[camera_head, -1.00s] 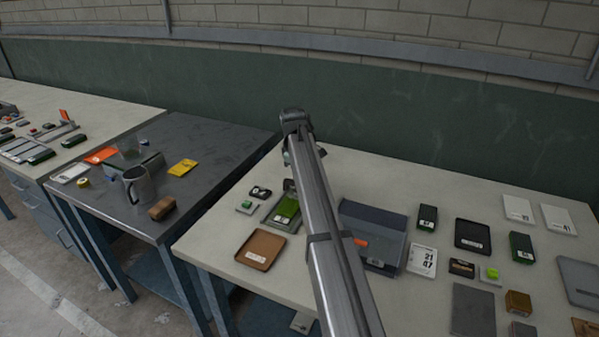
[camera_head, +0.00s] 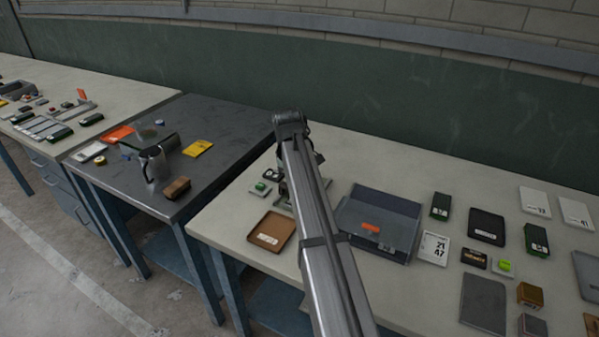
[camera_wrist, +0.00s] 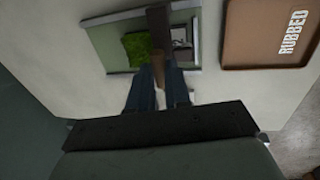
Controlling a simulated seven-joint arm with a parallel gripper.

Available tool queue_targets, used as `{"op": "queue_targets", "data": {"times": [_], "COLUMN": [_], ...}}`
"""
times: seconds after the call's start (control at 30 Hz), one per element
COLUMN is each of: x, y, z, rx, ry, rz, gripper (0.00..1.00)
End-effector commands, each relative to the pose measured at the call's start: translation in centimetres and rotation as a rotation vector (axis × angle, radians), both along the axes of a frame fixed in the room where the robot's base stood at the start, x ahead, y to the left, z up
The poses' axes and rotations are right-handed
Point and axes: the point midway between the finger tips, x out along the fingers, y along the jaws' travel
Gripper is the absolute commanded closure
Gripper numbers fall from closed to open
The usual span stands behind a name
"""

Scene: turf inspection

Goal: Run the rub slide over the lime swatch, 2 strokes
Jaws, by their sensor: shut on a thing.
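In the wrist view my gripper (camera_wrist: 158,85) is shut on the rub slide (camera_wrist: 158,32), a dark brown upright piece. The slide lies across the picture's middle of a grey-framed station (camera_wrist: 112,60). The lime swatch (camera_wrist: 137,48) is a bright green textured patch in that frame, just left of the slide and partly covered by it. Whether the slide touches the swatch I cannot tell. A pale and dark patch shows to the slide's right. In the head view my arm hides the gripper, the slide and the swatch.
A brown tray (camera_head: 254,242), marked RUBBED in the wrist view (camera_wrist: 247,64), lies close beside the station. A small green-buttoned piece (camera_head: 261,188) sits left of my arm. A grey-blue open box (camera_head: 350,229) stands right of it, with several cards and blocks beyond.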

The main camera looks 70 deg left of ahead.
Motion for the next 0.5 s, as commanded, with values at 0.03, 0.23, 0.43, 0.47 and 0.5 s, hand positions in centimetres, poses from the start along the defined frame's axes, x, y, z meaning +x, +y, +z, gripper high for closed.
{"op": "queue_targets", "data": {"times": [0.03, 0.23, 0.43, 0.47, 0.5], "x": [-0.42, -0.45, -0.32, -0.31, -0.29], "y": [-0.4, -0.42, -0.31, -0.29, -0.28], "z": [-0.1, -0.1, -0.06, -0.07, -0.06], "rx": [-0.009, -0.009, -0.007, -0.007, -0.007], "ry": [0.009, 0.009, 0.007, 0.007, 0.006], "rz": [0.002, 0.002, 0.002, 0.002, 0.002], "gripper": [1.0, 0.69, 0.57, 0.57, 0.57]}}
